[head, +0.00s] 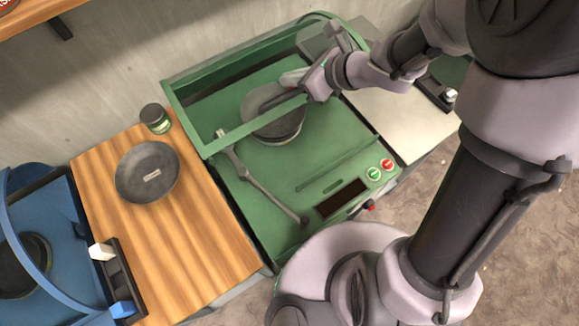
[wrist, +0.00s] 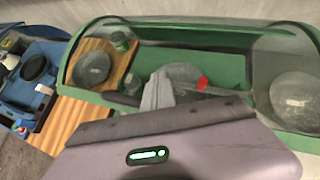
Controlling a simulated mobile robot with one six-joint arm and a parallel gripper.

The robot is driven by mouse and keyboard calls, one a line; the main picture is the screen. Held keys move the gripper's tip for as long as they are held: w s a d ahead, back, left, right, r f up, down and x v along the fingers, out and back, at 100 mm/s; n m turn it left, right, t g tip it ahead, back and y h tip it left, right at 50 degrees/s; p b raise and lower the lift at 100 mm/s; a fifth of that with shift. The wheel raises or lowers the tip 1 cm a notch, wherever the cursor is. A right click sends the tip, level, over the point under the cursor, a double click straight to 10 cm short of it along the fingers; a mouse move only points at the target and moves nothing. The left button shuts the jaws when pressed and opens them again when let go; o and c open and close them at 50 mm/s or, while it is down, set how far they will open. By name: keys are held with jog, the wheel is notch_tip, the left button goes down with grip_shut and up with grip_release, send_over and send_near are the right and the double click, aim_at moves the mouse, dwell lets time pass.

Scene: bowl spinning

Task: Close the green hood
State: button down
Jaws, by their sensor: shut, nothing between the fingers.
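The green hood (head: 196,122) is a green frame with clear panels on the green machine (head: 283,196). Its front bar crosses above the middle of the machine, and the front deck with the buttons is uncovered. In the wrist view the hood's green rim (wrist: 66,70) curves around the clear panel. My gripper (head: 290,78) is shut and empty, at the right part of the hood, above the round grey disc (head: 262,101). It also shows in the wrist view (wrist: 160,84), near the front bar. I cannot tell whether it touches the bar.
To the left, a wooden counter (head: 195,235) holds a dark bowl (head: 147,172) and a small jar (head: 155,118). A blue machine (head: 55,255) stands further left. A wall is behind.

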jog(key=s+d+f+b, duration=0.8)
jog(key=s+f+b, duration=0.2)
jog(key=b, duration=0.5)
jog(key=shift+s+f, duration=0.35)
dwell(0.4)
notch_tip(320, 180, up, 10)
jog(key=p, duration=0.8)
jog(key=shift+w, duration=0.15)
